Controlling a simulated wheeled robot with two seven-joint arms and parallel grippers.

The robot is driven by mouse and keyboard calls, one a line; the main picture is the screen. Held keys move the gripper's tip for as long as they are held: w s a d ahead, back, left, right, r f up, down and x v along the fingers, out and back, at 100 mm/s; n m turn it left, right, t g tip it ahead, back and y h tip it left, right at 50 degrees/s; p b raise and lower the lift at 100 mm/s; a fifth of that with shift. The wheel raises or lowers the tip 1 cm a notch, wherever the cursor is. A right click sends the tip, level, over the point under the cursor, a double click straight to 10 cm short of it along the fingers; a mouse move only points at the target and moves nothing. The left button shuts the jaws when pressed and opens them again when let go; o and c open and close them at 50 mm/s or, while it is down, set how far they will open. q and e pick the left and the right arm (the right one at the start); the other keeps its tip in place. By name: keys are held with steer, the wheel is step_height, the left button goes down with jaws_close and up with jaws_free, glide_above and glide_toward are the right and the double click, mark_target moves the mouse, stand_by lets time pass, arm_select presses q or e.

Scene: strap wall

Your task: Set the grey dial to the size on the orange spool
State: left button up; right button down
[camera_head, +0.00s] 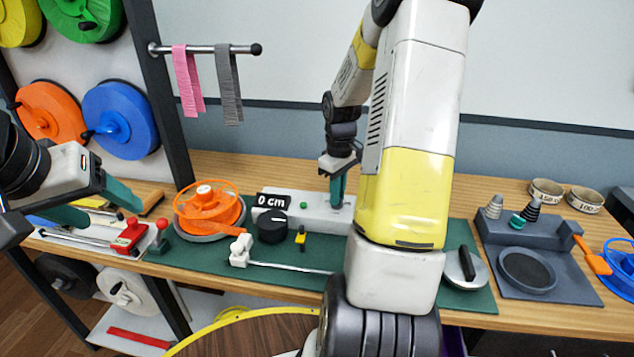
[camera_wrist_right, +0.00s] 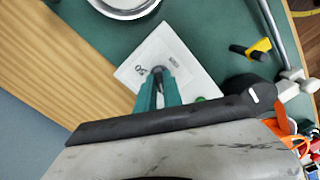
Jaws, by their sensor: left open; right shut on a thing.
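My right gripper (camera_head: 338,190) reaches down over the white box (camera_head: 318,213) at the back of the green mat. In the right wrist view its teal fingers (camera_wrist_right: 158,88) are shut on the small grey dial (camera_wrist_right: 158,71), on a white plate with printed figures; the pointer's setting is unclear. An orange spool (camera_head: 222,212) lies on the mat at the left, with a white hub label too small to read. Another orange spool (camera_head: 45,112) hangs on the wall. My left gripper (camera_head: 95,203) is open and empty at the far left, above the bench.
A display (camera_head: 273,201) reads "0 cm" behind a black knob (camera_head: 272,228). A green button (camera_head: 303,205) sits on the box. A white clamp (camera_head: 240,250) with a metal rod and a red-handled tool (camera_head: 130,237) lie near the front. My right arm hides the mat's middle.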

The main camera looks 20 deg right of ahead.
steer(key=m, duration=0.5)
steer(key=shift+m, duration=0.3)
steer(key=m, duration=0.6)
stand_by(0.6)
steer(key=c, duration=1.5)
jaws_free()
steer(key=shift+r, duration=0.15)
